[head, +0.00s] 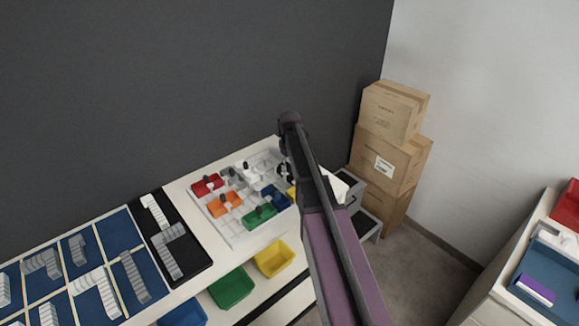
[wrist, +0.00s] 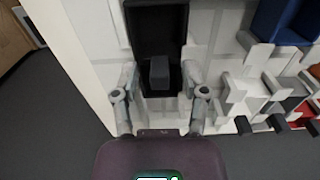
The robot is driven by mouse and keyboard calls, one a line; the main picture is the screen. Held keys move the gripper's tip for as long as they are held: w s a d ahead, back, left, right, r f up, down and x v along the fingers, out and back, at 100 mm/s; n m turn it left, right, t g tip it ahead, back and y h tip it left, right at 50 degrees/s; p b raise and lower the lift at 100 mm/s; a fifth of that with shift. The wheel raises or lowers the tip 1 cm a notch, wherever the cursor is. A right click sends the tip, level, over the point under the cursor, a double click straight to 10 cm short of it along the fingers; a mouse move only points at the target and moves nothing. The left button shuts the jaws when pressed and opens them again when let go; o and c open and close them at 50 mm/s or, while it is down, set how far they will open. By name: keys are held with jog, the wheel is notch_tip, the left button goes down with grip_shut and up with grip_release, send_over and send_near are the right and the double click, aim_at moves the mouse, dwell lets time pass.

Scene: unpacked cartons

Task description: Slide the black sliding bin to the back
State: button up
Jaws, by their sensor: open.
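The black sliding bin (wrist: 155,25) is a narrow open box set in a white slotted board (wrist: 212,60). It shows at the top middle of the wrist view, with a dark upright knob (wrist: 159,74) at its near end. My gripper (wrist: 158,82) is open, with one finger on each side of the knob. I cannot tell whether either finger touches it. In the head view the board (head: 238,237) lies on a white bench, and my arm covers its right end.
In the head view a green bin (head: 259,217) and an orange bin (head: 224,206) share the board. Cardboard boxes (head: 392,157) stand behind.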

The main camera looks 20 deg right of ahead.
grip_shut()
jog(key=w+a, duration=0.1)
jog(key=w, duration=0.2)
jog(key=w+a, duration=0.1)
jog(key=w, duration=0.3)
jog(key=w+a, duration=0.2)
jog(key=w, duration=0.2)
grip_release()
jog(key=shift+s, duration=0.2)
